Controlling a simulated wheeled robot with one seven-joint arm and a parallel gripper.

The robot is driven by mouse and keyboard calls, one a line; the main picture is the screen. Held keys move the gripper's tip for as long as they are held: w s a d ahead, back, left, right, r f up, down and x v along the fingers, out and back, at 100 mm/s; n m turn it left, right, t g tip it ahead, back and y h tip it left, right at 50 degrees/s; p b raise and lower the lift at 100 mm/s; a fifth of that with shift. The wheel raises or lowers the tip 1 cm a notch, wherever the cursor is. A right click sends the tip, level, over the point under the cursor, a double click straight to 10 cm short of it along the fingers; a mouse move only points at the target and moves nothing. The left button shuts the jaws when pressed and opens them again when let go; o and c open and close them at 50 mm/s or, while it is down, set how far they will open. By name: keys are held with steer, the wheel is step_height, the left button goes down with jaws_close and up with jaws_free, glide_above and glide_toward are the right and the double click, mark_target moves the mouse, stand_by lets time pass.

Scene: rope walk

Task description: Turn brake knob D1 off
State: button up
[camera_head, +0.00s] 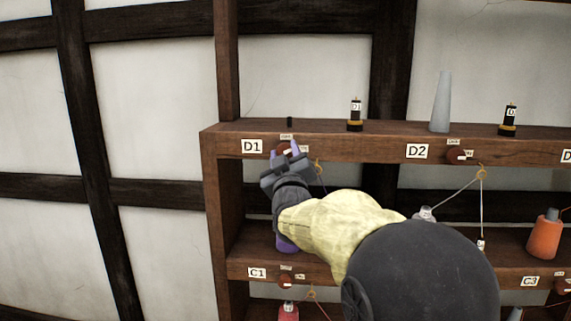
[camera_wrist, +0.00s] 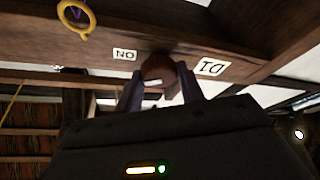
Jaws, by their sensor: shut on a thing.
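Brake knob D1 (camera_head: 281,148) is a round red-brown knob on the front edge of the upper shelf, just right of the D1 label (camera_head: 251,146). My gripper (camera_head: 289,152) reaches up to it and hides part of it. In the wrist view, my gripper (camera_wrist: 160,92) has its two purple fingers on either side of the knob (camera_wrist: 157,74), shut on it. A pale mark shows on the knob's face between the fingers. The ON label (camera_wrist: 125,55) and the D1 label (camera_wrist: 211,67) flank the knob there, and the view is upside down.
Knob D2 (camera_head: 458,155) and knob C1 (camera_head: 285,282) sit on the same rack (camera_head: 350,145). A yellow hook (camera_head: 318,167) hangs right of D1. A grey cone (camera_head: 441,102) and small black-and-gold pieces stand on the shelf top. The wall left of the rack is clear.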

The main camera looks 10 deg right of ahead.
steer(key=n+y+b, duration=0.1)
steer(key=n, duration=0.3)
steer(key=n+g+y+b, duration=0.1)
steer(key=n+y+b, duration=0.1)
steer(key=n, duration=0.2)
steer(key=shift+d+g, duration=0.1)
steer(key=shift+g, duration=0.2)
steer(key=n, duration=0.1)
steer(key=n+g, duration=0.1)
steer(key=n, duration=0.1)
steer(key=n+p, duration=0.1)
steer(key=shift+r+n+g+y, duration=0.25)
steer(key=shift+n+g+y, duration=0.05)
steer(key=shift+n+y, duration=0.1)
steer(key=shift+f+n+g+p, duration=0.1)
steer(key=shift+n+g+p, duration=0.25)
steer(key=shift+n, duration=0.35)
steer(key=o, duration=1)
steer(key=shift+c, duration=0.2)
steer(key=shift+f, duration=0.1)
